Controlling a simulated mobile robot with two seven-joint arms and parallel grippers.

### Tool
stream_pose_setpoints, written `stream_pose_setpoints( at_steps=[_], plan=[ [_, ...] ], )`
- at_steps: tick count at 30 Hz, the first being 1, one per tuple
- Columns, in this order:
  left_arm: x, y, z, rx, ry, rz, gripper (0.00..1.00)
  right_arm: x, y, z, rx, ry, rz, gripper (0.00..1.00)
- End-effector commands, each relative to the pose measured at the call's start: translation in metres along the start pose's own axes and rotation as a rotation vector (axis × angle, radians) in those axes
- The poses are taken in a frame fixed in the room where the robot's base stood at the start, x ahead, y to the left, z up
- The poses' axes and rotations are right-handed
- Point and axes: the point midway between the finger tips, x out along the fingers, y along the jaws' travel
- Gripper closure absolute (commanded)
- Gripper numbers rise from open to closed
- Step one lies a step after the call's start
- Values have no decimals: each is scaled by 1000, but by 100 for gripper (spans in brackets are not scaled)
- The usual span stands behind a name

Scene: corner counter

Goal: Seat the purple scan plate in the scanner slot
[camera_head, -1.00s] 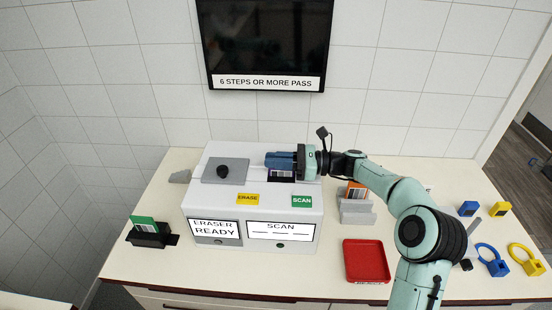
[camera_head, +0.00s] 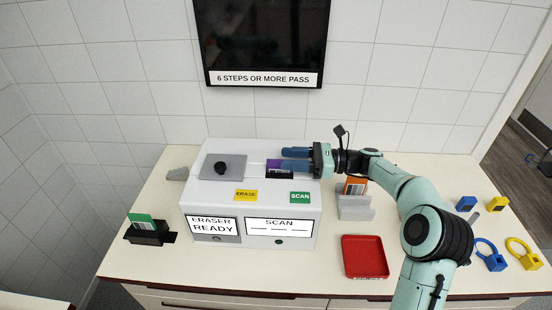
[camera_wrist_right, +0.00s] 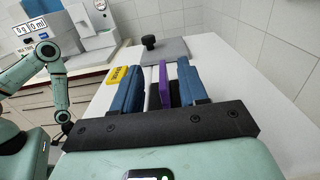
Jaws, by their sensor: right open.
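The purple scan plate (camera_head: 274,163) stands upright at the dark scanner slot (camera_head: 279,175) in the top of the white machine (camera_head: 252,216). I cannot tell how deep it sits. My right gripper (camera_head: 283,159) reaches in from the right with its blue fingers apart. In the right wrist view the plate (camera_wrist_right: 165,85) stands between the open fingers, closer to the right one, with a clear gap to the left one. My left arm (camera_wrist_right: 48,70) shows at the left there; its gripper is too small and dark to read.
A grey lid with a black knob (camera_head: 222,170) is left of the slot. An orange plate (camera_head: 355,185) stands in a grey rack (camera_head: 354,207). A green plate (camera_head: 141,221) is in a black holder at left. A red tray (camera_head: 365,257) lies in front. Blue and yellow items lie far right.

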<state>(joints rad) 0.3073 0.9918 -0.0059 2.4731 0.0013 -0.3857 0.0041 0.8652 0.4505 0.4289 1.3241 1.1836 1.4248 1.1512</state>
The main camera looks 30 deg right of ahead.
Motion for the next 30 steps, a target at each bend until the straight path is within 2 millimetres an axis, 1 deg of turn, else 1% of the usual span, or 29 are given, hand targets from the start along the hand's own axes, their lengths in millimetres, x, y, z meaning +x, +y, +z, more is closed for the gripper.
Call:
stream_pose_setpoints(
  at_steps=[1,6,9,12,17,30],
  plan=[
    [2,-1,1,0,-1,0,57,-16,-2,-6,5,9,-10,57],
    [2,-1,1,0,-1,0,57,-52,-1,-3,4,6,-8,57],
    [1,0,1,0,-1,0,57,-67,-1,-2,2,4,-6,57],
    [0,0,0,0,0,0,57,-78,-1,-1,1,2,-4,57],
    [0,0,0,0,0,0,57,-85,0,-1,0,2,-3,57],
    [0,0,0,0,0,0,57,-84,0,0,-1,1,-2,57]
  ],
)
